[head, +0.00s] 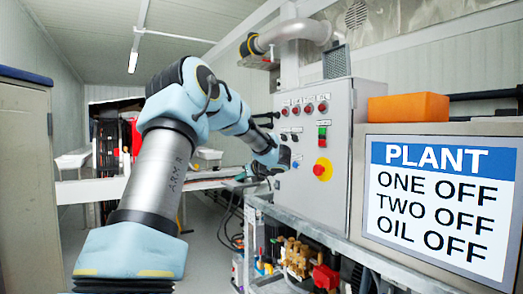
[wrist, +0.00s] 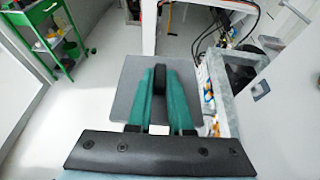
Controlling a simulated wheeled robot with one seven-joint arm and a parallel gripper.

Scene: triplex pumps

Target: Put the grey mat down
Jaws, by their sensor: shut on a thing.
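The grey mat (wrist: 128,88) is a flat square plate in the middle of the wrist view. My gripper (wrist: 160,74) has two green fingers that reach over it and are shut on it, with a dark upright block between the fingertips. The mat is held up, with pale floor showing around it. In the head view my arm reaches away to the middle, and its end is small beside the control cabinet. I cannot make out the mat clearly there.
A grey control cabinet (head: 338,150) with buttons stands right of my arm, beside a PLANT sign (head: 440,200). A metal frame (wrist: 222,88) with cables runs close right of the mat. A green trolley (wrist: 50,28) stands far left.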

